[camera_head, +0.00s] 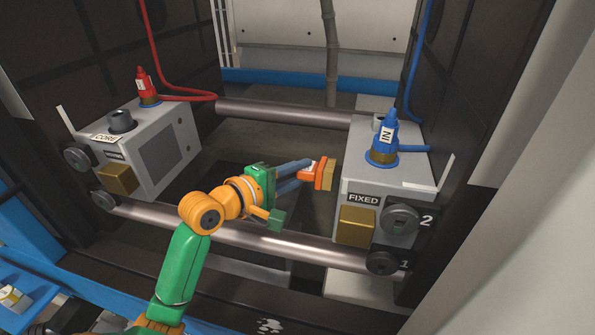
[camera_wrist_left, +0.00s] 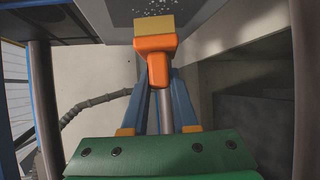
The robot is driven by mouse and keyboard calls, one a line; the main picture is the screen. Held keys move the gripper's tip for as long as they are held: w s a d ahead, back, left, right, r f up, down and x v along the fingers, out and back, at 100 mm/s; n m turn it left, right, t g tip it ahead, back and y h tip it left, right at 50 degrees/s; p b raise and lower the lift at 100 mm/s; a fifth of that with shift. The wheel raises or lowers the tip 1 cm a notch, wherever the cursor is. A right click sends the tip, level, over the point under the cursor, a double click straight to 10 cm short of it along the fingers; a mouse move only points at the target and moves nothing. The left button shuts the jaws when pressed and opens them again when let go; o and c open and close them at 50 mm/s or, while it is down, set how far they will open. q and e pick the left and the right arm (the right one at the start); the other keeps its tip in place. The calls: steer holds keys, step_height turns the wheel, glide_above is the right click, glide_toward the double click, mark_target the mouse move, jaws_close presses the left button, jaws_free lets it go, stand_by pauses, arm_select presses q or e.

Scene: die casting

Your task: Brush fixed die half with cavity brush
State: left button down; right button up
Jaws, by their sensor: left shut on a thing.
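The fixed die half (camera_head: 385,180) is a grey block labelled FIXED, at the right of the head view. My left gripper (camera_head: 306,172) reaches in between the two die halves and is shut on the cavity brush (camera_head: 318,174). The brush has an orange body and tan bristles (camera_head: 328,173) that point at the inner face of the fixed die half. In the left wrist view the brush (camera_wrist_left: 156,45) stands between the blue fingers (camera_wrist_left: 158,100), its bristles at a dark face with pale specks (camera_wrist_left: 150,8). I cannot tell whether they touch. My right gripper is not in view.
The core die half (camera_head: 150,150) stands at the left, with a red hose connector (camera_head: 146,88) on top. A blue connector (camera_head: 384,140) sits on the fixed half. Tie bars run behind (camera_head: 285,113) and in front (camera_head: 255,240) of my gripper.

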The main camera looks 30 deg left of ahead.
arm_select(q)
steer(key=shift+w+d, duration=0.25)
steer(key=shift+d, duration=0.55)
steer(key=shift+s, duration=0.1)
